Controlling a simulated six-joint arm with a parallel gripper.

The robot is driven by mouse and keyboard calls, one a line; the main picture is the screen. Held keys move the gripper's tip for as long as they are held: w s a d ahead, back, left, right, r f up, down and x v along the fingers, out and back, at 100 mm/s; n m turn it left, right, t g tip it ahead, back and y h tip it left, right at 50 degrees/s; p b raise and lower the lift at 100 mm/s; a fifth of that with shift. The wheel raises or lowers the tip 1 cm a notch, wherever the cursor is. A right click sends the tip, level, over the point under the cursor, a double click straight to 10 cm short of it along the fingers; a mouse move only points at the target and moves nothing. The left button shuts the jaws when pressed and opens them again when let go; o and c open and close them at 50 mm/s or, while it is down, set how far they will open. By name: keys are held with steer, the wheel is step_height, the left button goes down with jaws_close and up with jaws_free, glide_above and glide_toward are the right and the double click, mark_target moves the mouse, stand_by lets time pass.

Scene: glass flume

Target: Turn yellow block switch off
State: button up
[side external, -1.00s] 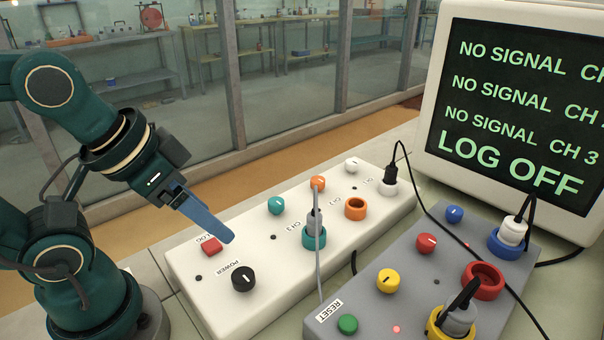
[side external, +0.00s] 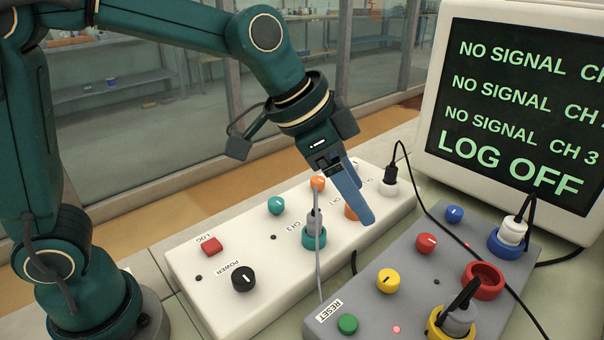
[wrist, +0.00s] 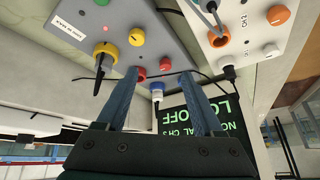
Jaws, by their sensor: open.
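In the wrist view the yellow knob (wrist: 137,37) shows near the top, above the fingers. My gripper (side external: 366,221) is open and empty, with its blue fingers pointing down over the right edge of the white box. It is above and to the left of the yellow knob in the side view, and apart from it. In the wrist view the two fingers of my gripper (wrist: 158,74) are spread wide with nothing between them.
A red knob (side external: 426,243), a blue knob (side external: 454,214) and a green RESET button (side external: 348,324) share the grey box. A plug stands in the yellow socket (side external: 436,326), with a black cable. The white box (side external: 215,305) carries more knobs. The monitor (side external: 520,110) reads LOG OFF.

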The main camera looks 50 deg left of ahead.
mark_target(390, 276)
steer(key=d+f, duration=0.2)
steer(key=f, duration=0.1)
steer(key=w+d+f+g, duration=0.1)
steer(key=d+f, duration=0.1)
steer(key=f, duration=0.2)
steer(key=d+f+m+g, duration=0.1)
steer(key=f, duration=0.2)
steer(key=shift+w+d+f, duration=0.2)
steer(key=shift+d+f, duration=0.2)
steer(key=shift+w+d+f, duration=0.1)
steer(key=shift+w+f, duration=0.05)
steer(key=shift+f, duration=0.25)
steer(key=shift+c, duration=0.3)
jaws_close()
